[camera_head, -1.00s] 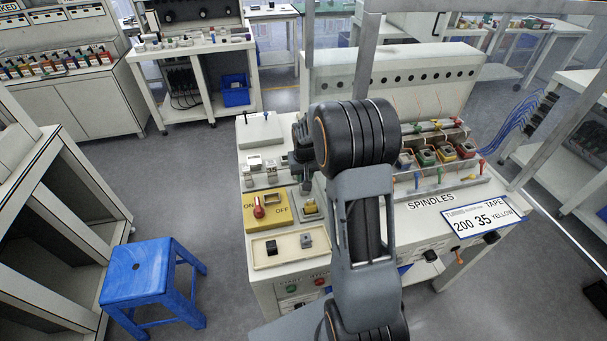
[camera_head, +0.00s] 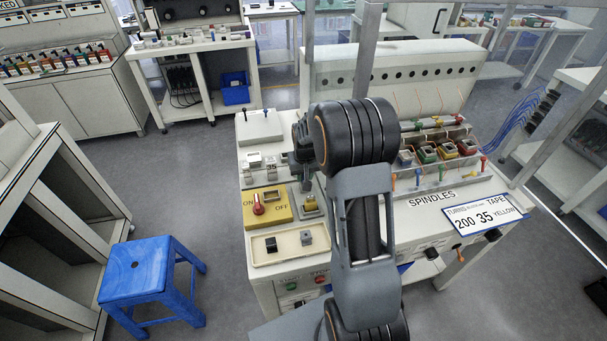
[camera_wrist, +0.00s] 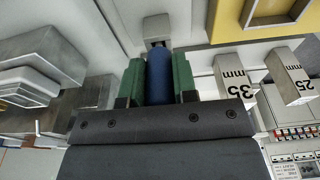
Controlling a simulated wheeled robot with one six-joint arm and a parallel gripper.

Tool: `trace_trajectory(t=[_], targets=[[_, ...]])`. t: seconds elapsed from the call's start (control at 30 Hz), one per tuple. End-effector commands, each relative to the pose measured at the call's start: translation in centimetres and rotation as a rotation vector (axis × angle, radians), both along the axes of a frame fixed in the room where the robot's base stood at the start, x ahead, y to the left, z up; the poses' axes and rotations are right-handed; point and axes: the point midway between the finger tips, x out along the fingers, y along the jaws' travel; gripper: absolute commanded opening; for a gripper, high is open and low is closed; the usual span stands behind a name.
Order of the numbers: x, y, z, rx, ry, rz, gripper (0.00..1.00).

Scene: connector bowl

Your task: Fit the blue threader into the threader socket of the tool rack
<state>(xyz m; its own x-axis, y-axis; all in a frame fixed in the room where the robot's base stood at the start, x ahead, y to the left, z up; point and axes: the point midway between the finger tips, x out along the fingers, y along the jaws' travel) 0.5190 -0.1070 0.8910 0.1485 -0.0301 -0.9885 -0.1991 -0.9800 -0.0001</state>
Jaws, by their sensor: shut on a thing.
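The blue threader (camera_wrist: 159,78) is in my gripper (camera_wrist: 159,85), between its two green fingers in the wrist view. Its far end points at a small grey block with a dark opening (camera_wrist: 157,42). I cannot tell whether the end is inside that opening or only in front of it. In the head view my gripper (camera_head: 303,155) is above the left part of the bench, behind the yellow ON/OFF panel (camera_head: 267,206). My arm hides much of this area, and the threader cannot be made out there.
Blocks marked 35 mm (camera_wrist: 235,78) and 25 mm (camera_wrist: 291,80) stand close right of my gripper in the wrist view. Metal blocks (camera_wrist: 45,68) are close on the left. A spindle rack (camera_head: 445,175) with coloured pegs is right of my arm. A blue stool (camera_head: 145,265) stands left.

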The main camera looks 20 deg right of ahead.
Motion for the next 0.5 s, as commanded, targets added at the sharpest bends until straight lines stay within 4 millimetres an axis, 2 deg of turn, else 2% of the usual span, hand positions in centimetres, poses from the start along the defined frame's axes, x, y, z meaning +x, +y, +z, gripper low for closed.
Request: trace_trajectory(t=[0.5], targets=[[-0.01,0.0,-0.86,0.0,0.0,0.0,0.04]])
